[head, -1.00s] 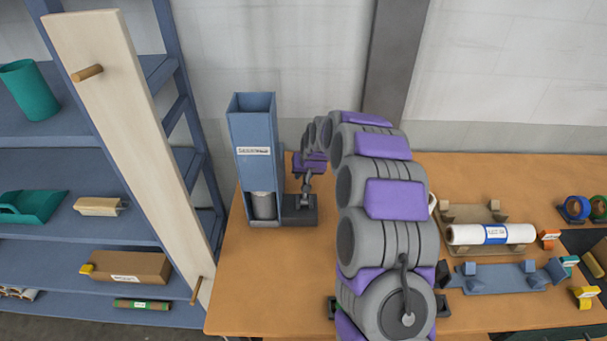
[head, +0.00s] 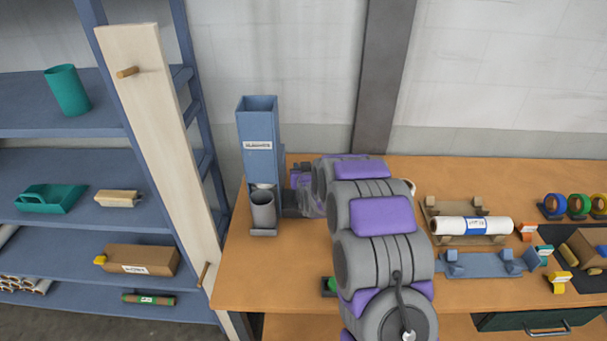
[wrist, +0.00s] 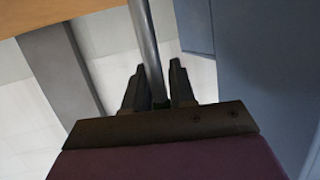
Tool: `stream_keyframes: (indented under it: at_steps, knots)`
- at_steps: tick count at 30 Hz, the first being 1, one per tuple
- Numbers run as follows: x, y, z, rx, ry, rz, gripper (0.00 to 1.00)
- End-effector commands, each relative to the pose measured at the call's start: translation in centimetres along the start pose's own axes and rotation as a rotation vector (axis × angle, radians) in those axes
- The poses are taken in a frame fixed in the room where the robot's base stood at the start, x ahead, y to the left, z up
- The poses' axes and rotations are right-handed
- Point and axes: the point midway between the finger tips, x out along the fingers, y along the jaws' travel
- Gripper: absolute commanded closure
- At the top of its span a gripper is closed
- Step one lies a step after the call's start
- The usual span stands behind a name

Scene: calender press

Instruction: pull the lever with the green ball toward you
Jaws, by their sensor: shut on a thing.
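In the wrist view my gripper (wrist: 157,72) has its two dark fingers on either side of a grey metal rod (wrist: 146,35), the lever's shaft. The rod runs up and out of the picture. A small dark green patch (wrist: 160,102) shows at the base of the fingers, probably part of the green ball; the rest is hidden. In the head view my arm reaches to the right side of a tall blue hopper (head: 258,150). The fingers and the lever are hidden or too small to make out there.
A grey cup (head: 263,209) stands at the hopper's foot. A pale plank (head: 155,150) leans by the blue shelves (head: 100,230) on the left. A white roll (head: 450,225) and a blue rack (head: 485,265) lie on the orange table (head: 290,275) to the right.

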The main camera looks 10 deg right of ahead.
Motion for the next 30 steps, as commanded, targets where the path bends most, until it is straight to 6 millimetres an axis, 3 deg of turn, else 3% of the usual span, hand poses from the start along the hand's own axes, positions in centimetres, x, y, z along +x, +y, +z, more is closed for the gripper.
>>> stream_keyframes:
  at_steps: [17, 30]
  knots:
    - [-3.6, -0.8, 0.8, -0.081, 0.398, 0.006, 1.0]
    - [-4.8, -1.1, 1.0, -0.081, 0.404, 0.006, 1.0]
